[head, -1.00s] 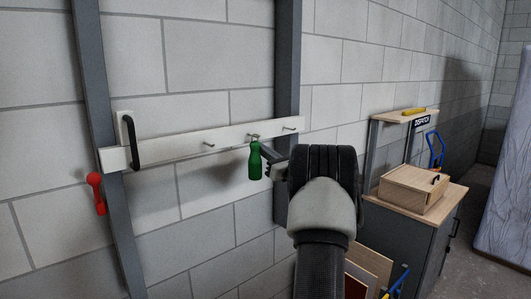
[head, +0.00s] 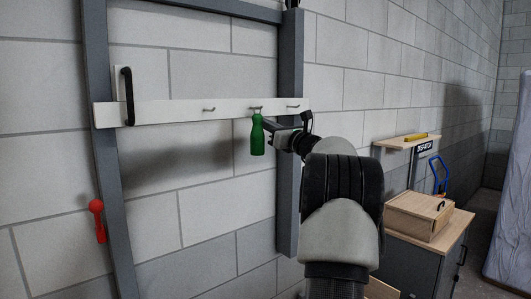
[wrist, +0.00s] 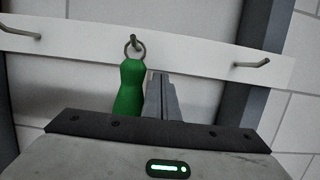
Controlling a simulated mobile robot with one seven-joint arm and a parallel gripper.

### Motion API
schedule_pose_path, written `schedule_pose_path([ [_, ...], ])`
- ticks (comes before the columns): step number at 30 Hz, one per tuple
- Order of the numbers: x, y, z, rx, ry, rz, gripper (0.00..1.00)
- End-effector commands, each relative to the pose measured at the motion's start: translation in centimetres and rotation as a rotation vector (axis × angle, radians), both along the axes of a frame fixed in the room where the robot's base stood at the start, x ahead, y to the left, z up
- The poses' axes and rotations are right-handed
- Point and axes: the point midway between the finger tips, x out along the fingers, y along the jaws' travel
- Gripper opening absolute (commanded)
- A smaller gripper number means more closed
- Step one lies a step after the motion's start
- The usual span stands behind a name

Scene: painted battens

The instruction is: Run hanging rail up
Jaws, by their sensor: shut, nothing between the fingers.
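The hanging rail (head: 180,112) is a white batten with several metal hooks, lying nearly level across two dark upright posts. It also shows in the wrist view (wrist: 195,50). A black handle (head: 127,97) stands at its left end. A green bottle-shaped item (head: 257,138) hangs by a ring from a hook right of the middle; it also shows in the wrist view (wrist: 129,88). My gripper (head: 272,127) is shut and empty, just right of the green item. In the wrist view its fingertips (wrist: 157,76) are at the rail's lower edge; I cannot tell if they touch it.
A red-knobbed part (head: 98,220) is on the left post (head: 118,210), below the rail. A crossbar (head: 225,8) joins the posts above. A cabinet (head: 420,262) with a wooden box (head: 419,214) stands at right. The wall between the posts below the rail is clear.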

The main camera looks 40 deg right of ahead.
Motion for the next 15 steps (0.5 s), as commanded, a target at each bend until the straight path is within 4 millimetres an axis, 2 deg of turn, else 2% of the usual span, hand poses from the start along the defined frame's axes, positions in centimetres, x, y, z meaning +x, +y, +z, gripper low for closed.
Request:
schedule_pose_path([
  [1, -0.1, 0.1, 2.0, -0.007, -0.009, 0.000, 0.00],
  [6, 0.0, 0.2, 6.1, -0.006, -0.007, 0.003, 0.00],
  [11, 0.0, 0.2, 8.7, -0.004, -0.006, 0.003, 0.00],
  [15, 0.0, 0.1, 9.8, -0.002, -0.004, 0.001, 0.00],
])
